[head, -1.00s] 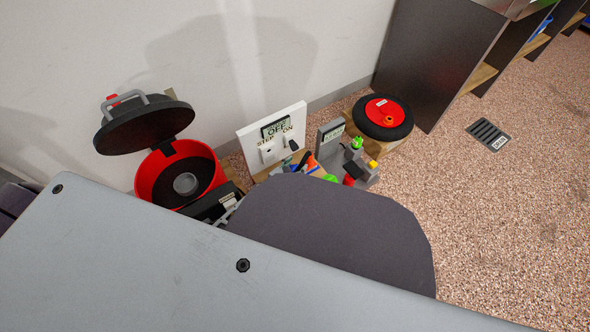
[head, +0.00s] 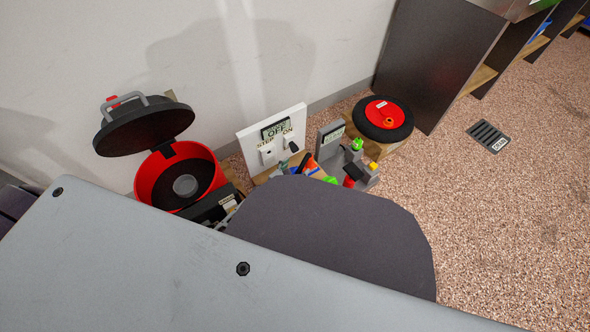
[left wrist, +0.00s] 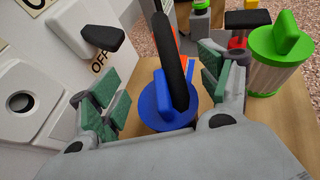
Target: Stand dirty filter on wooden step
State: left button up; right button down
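A filter with a green cap and pale pleated body (left wrist: 275,75) stands upright on a wooden surface (left wrist: 265,130) in the left wrist view. Its green cap also shows in the head view (head: 330,180). A blue cap with a raised grip (left wrist: 160,105) sits between the fingers of my left gripper (left wrist: 160,78), with a black curved handle rising beside it. The green-padded fingers are spread and apart from the blue cap. Which piece is the dirty filter, and which wood is the step, I cannot tell. My right gripper is not in view.
A white switch panel (head: 255,145) stands close by; its black lever (left wrist: 102,38) is near my left fingers. A red canister (head: 148,178) with raised lid is left. A grey stand (head: 327,145) and a red-and-black wheel-like disc (head: 393,111) are right.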

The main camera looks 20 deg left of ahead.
pick_arm(q)
jog(key=shift+r, duration=0.15)
dwell(0.3)
jog(key=shift+s, duration=0.15)
jog(key=shift+p+v, duration=0.5)
jog(key=shift+v, duration=1.1)
jog(key=v, duration=0.2)
jog(key=shift+s+a+r, duration=0.15)
jog(key=shift+s, duration=0.05)
jog(key=v, duration=0.6)
jog(key=shift+p, duration=0.45)
jog(key=shift+r, duration=0.1)
